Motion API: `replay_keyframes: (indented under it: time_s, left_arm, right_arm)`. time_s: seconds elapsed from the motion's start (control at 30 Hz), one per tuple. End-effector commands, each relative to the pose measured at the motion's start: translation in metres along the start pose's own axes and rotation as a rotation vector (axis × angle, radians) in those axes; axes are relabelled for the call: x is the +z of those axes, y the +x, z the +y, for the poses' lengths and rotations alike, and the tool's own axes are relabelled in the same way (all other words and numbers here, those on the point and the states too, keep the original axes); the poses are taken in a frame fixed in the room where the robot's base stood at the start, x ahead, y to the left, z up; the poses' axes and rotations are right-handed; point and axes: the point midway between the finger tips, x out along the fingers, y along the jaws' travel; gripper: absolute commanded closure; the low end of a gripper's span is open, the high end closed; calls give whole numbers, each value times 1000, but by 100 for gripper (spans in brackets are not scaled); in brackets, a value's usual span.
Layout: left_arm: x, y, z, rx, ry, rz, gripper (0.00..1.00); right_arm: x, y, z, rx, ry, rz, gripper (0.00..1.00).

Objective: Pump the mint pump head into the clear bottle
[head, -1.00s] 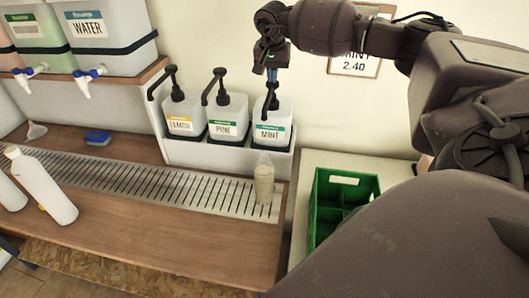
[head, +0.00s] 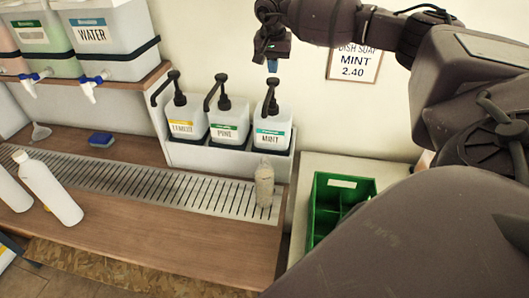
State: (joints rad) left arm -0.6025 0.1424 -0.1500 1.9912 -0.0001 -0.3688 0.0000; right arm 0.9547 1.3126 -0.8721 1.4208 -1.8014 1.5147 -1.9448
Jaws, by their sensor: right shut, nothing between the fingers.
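The mint pump head (head: 271,82) is black and stands raised on the white drum labelled MINT (head: 271,129), the rightmost of three. Its spout points toward the front. The clear bottle (head: 265,186) stands upright on the drip grate in front of that drum and looks cloudy beige-grey; its exact fill level is hard to tell. My right gripper (head: 272,66) is shut and empty, pointing down just above the mint pump head, with a small gap between them. My left gripper is not in view.
Two other pump drums, LEMON (head: 184,122) and PINE (head: 227,125), stand left of MINT. White bottles (head: 50,188) are at the left front. A blue sponge (head: 101,139) and a funnel (head: 40,132) lie behind the grate (head: 150,184). A green crate (head: 340,184) is at right.

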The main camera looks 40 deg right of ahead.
Motion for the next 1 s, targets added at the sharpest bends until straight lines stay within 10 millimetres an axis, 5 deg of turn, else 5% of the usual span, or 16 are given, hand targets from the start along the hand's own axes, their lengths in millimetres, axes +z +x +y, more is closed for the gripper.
replay_keyframes:
  time_s: [1.0]
  left_arm:
    - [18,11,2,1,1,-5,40]
  right_arm:
    - [8,37,0,1,-1,-1,100]
